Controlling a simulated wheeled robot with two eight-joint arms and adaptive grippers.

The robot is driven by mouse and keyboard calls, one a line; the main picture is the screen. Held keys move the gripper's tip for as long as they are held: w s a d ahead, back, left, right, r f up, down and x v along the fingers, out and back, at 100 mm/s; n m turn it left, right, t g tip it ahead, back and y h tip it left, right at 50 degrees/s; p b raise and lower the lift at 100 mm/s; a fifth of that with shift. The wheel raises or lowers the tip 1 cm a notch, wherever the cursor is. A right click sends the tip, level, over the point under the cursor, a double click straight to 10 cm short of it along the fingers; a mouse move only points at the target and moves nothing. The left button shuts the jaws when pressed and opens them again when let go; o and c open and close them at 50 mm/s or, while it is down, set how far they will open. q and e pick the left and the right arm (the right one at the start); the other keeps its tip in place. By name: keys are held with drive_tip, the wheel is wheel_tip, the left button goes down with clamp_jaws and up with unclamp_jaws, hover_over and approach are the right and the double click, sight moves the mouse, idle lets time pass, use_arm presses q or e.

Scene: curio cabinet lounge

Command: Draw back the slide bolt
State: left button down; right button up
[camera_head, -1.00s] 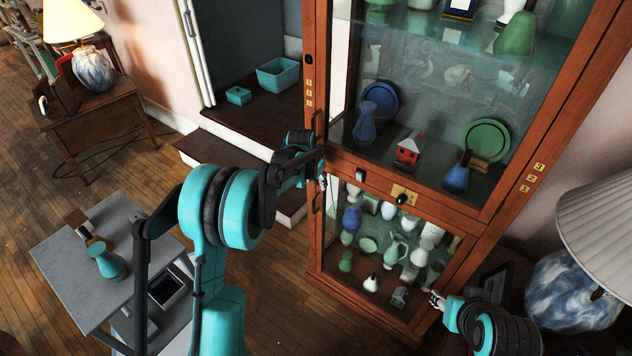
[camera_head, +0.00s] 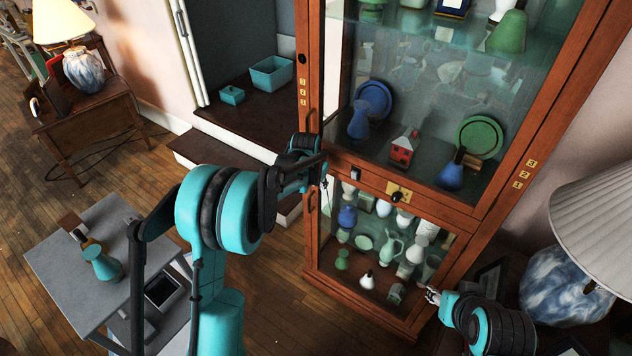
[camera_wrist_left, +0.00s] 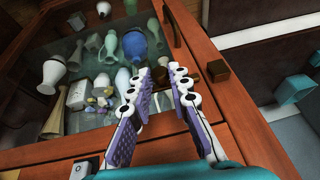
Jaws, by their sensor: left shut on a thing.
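The slide bolt (camera_wrist_left: 218,70) shows in the left wrist view as a dark brass block on the wooden cabinet frame, with a brownish bar beside it running behind the fingers. In the head view my left gripper (camera_head: 324,182) is at the left edge of the lower glass door (camera_head: 327,225), and the bolt is hidden by my arm. My right gripper (camera_head: 432,294) is near the cabinet's lower right corner; its finger opening is too small to tell.
The cabinet (camera_head: 316,262) holds vases and plates behind glass. A brass plate with a dark knob (camera_head: 399,194) sits on its middle rail. A lamp (camera_head: 565,280) stands close to the right arm. A grey side table (camera_head: 55,265) stands at left. Wooden floor lies between.

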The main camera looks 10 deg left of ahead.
use_arm(q)
drive_tip(key=c, duration=1.4)
unclamp_jaws()
drive_tip(key=shift+d, duration=0.3)
drive_tip(key=shift+a, duration=0.1)
drive_tip(key=v, duration=1.2)
drive_tip(key=s+r+n+t, duration=0.1)
drive_tip(key=s+r, duration=0.2)
drive_tip(key=s, duration=0.5)
drive_tip(key=s+r+n, duration=0.1)
drive_tip(key=s+r, duration=0.1)
drive_tip(key=s, duration=0.5)
drive_tip(key=s+f+n, duration=0.1)
drive_tip(key=s+f, duration=0.1)
drive_tip(key=s, duration=0.5)
drive_tip(key=s+f+n+t, duration=0.1)
drive_tip(key=s+f, duration=0.1)
drive_tip(key=s, duration=0.6)
drive_tip(key=shift+s+f+t, duration=0.3)
drive_tip(key=shift+f, duration=0.05)
